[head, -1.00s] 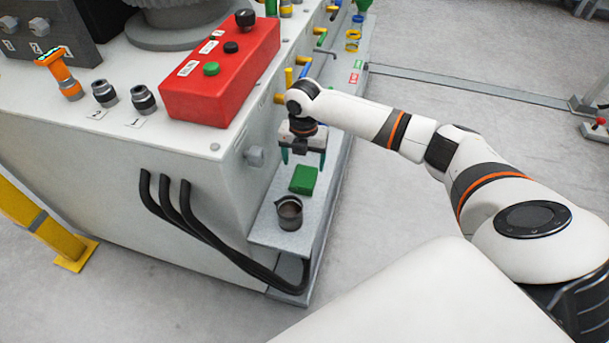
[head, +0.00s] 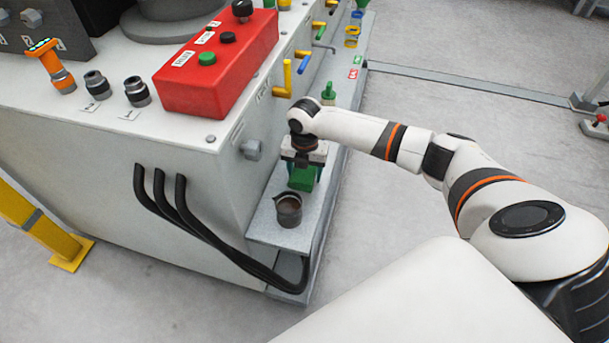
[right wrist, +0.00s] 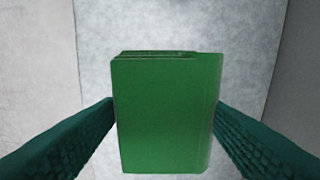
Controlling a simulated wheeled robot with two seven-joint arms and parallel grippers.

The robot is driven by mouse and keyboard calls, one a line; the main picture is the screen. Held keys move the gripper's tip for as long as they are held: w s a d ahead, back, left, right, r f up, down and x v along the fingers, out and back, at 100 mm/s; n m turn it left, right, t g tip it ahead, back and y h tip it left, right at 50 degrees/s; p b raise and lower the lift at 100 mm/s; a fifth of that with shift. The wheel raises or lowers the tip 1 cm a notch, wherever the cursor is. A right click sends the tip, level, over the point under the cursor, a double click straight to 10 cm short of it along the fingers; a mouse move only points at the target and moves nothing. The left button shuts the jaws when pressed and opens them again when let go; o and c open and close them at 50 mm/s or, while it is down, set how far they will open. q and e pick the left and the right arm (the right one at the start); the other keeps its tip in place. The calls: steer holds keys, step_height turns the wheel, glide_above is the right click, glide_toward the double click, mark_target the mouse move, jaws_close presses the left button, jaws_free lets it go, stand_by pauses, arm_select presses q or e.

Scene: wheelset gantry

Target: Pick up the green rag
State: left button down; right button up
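The green rag (head: 302,179) is a folded block lying on the grey ledge (head: 272,233) at the side of the machine, behind a small dark cup. My right gripper (head: 303,174) is right over it, pointing down. In the right wrist view the rag (right wrist: 165,112) sits between the two dark green fingers of the gripper (right wrist: 163,125). The fingers are spread to either side; the left one comes close to the rag's edge and contact is unclear. The rag rests on the ledge. My left gripper is not in view.
The dark cup (head: 288,209) stands on the ledge just in front of the rag. Black cables (head: 208,232) run down the machine's side. A green-handled brush (head: 328,93) and yellow handles (head: 287,78) are behind the gripper. A red button box (head: 217,65) sits on top.

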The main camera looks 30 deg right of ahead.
mark_target(304, 172)
steer(key=c, duration=0.6)
steer(key=shift+c, duration=0.2)
